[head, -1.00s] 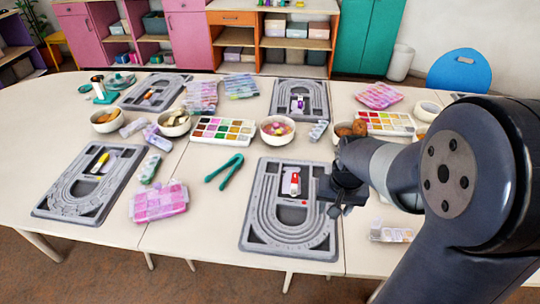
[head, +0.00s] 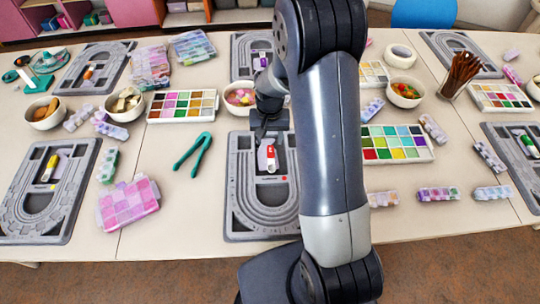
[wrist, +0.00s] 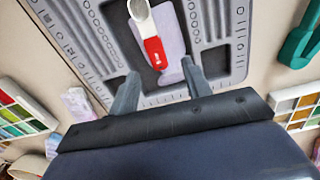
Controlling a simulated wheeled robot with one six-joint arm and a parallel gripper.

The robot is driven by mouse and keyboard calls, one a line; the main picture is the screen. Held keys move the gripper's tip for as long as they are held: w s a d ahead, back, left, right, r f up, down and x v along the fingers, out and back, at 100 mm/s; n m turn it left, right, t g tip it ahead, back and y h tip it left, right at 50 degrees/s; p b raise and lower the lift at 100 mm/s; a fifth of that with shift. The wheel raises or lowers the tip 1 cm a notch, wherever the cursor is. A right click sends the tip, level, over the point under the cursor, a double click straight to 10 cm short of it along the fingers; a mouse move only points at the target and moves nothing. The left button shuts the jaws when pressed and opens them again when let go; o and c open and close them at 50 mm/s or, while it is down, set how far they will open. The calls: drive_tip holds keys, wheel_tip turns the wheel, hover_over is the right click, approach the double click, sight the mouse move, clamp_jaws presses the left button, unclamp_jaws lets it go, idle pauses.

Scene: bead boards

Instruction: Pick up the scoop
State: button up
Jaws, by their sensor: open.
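A scoop with a red handle and a pale bowl lies on the grey bead board in front of me; the scoop (head: 271,158) shows in the head view beside my arm. In the wrist view the scoop (wrist: 154,48) rests on a pale lilac patch in the middle of the board (wrist: 231,75). My gripper (wrist: 160,72) is open and empty. Its two fingers point at the board, one on each side of the line of the red handle's end, a little short of it. In the head view my gripper (head: 268,128) is above the board's far part; its fingertips are hard to make out.
Green tongs (head: 193,155) lie left of the board, and a pink bead box (head: 128,204) is further left. A bead tray (head: 182,105) and a bowl of beads (head: 240,97) stand behind. A colourful bead tray (head: 397,143) is to the right. Bare tabletop lies around the tongs.

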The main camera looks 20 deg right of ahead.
sight(271, 150)
drive_tip(key=shift+d+f+p, duration=0.2)
drive_tip(key=shift+f+p, duration=0.3)
drive_tip(key=shift+f, duration=2.2)
drive_tip(key=shift+c, duration=0.4)
clamp_jaws()
drive_tip(key=shift+r, duration=0.1)
